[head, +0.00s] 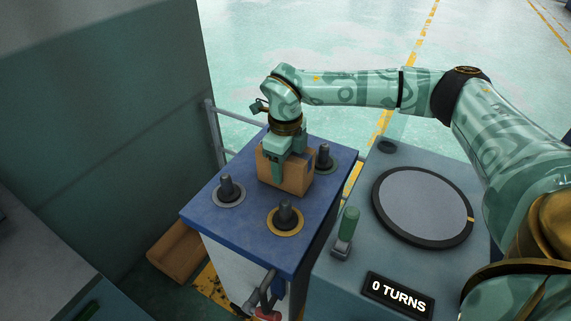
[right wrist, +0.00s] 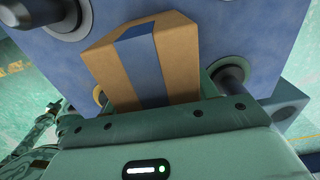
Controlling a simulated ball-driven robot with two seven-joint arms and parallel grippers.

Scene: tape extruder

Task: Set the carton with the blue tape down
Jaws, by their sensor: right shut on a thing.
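The brown carton (head: 296,178) is between the fingers of my right gripper (head: 287,162), over the blue top (head: 252,182) of the cabinet, among the dark posts. Its blue tape shows as a wide stripe down the carton (right wrist: 108,68) in the right wrist view (right wrist: 143,62). My right gripper is shut on the carton from above. The carton's underside is hidden, so I cannot tell whether it touches the blue top. My left gripper is not in view.
Dark posts on round bases stand at the left (head: 228,190), front (head: 286,214) and right (head: 323,158) of the carton. To the right is a grey console with a round disc (head: 421,205), a green lever (head: 347,228) and a "0 TURNS" display (head: 398,295). A brown box (head: 178,254) lies low at left.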

